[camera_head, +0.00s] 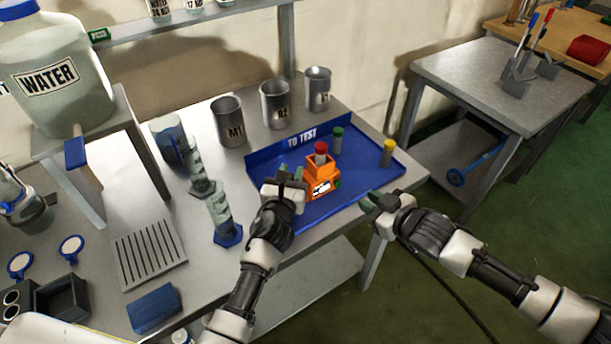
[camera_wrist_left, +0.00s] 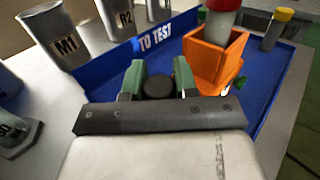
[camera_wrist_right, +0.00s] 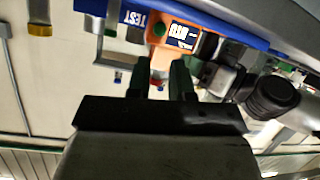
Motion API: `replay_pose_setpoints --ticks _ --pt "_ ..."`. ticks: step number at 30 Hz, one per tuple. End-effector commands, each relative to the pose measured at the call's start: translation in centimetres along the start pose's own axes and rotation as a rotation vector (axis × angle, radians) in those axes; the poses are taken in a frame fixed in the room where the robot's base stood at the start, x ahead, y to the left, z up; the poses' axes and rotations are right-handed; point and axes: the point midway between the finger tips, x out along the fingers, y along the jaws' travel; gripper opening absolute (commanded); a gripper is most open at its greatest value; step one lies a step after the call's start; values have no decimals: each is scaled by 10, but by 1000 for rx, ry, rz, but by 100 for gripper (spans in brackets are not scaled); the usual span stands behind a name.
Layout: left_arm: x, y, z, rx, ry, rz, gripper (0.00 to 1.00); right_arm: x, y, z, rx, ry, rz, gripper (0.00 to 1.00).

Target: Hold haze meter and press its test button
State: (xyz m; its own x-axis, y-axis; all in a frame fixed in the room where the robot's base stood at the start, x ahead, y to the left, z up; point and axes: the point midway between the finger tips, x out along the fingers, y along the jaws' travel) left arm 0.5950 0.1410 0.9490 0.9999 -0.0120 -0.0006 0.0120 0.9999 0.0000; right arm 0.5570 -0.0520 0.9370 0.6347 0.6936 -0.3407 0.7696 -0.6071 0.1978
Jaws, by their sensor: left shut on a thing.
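The orange haze meter (camera_head: 318,188) stands on the blue TO TEST tray (camera_head: 345,195), with a red-capped vial (camera_head: 320,158) in its top. A green button (camera_head: 337,183) is on its right side. My left gripper (camera_head: 288,176) is shut on a dark round grip at the meter's left side; this grip (camera_wrist_left: 158,86) shows between the fingers in the left wrist view. My right gripper (camera_head: 370,200) is open and empty, to the right of the meter and apart from it. In the right wrist view the meter (camera_wrist_right: 205,18) and its button (camera_wrist_right: 160,30) appear upside down beyond the fingertips.
A green-capped vial (camera_head: 337,143) and a yellow-capped vial (camera_head: 388,153) stand on the tray behind and right of the meter. Metal beakers (camera_head: 275,103) line the back.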

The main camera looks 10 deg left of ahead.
Motion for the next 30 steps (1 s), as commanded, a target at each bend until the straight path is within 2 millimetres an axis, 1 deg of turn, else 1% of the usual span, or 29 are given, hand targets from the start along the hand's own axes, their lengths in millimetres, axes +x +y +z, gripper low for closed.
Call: replay_pose_setpoints --ticks 1,3,4,8,12,15,18,21,24,27,30 --pt "0 0 0 0 1 0 0 0 -1 -1 45 -2 2 13" --pt "0 0 0 0 1 0 0 -2 -2 -3 150 -10 10 3" --pt "0 0 0 0 1 0 0 -3 -3 -4 210 -14 14 0" --pt "0 0 0 0 1 0 0 -10 -5 -8 553 -39 40 0" --pt "0 0 -1 0 1 0 0 -21 -6 -12 967 -67 75 0" --pt "0 0 -1 0 1 0 0 -30 -6 -13 1239 -86 102 0" --pt "0 0 -1 0 1 0 0 -39 -6 -13 1465 -101 127 0" --pt "0 0 -1 0 1 0 0 -46 -6 -13 1633 -112 148 0" --pt "0 0 -1 0 1 0 0 -50 -6 -13 1739 -118 163 0" --pt "0 0 -1 0 1 0 0 -53 -6 -13 1793 -121 171 0" --pt "0 0 -1 0 1 0 0 -53 -6 -13 1806 -121 173 0"
